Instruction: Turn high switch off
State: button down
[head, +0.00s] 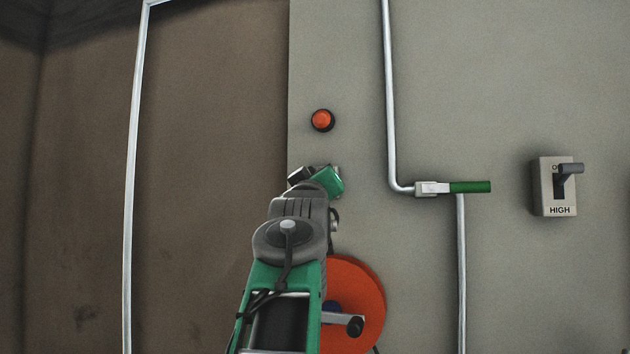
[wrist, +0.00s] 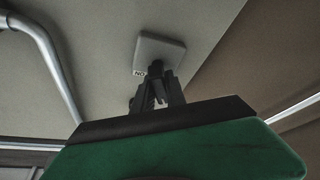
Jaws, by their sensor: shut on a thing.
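The switch marked HIGH (head: 546,200) is a pale box on the wall at the right in the head view. Its dark grey lever (head: 570,169) sticks out near the top and partly covers the lettering there. My gripper is well to its left, not touching it, and its fingers are hidden by my green and grey arm in the head view. In the wrist view my gripper (wrist: 157,92) is shut on the dark lever (wrist: 156,68) of another pale switch box (wrist: 160,50) with an upside-down ON mark. That box's name is not visible.
A red button (head: 322,119) is on the wall above my gripper. A pipe (head: 390,110) with a green valve handle (head: 470,187) runs between my arm and the HIGH switch. An orange wheel (head: 362,285) with a crank is beside my arm.

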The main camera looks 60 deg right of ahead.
jog(key=c, duration=1.4)
grip_release()
jog(key=shift+o, duration=0.2)
jog(key=b+v, duration=0.3)
jog(key=v, duration=0.5)
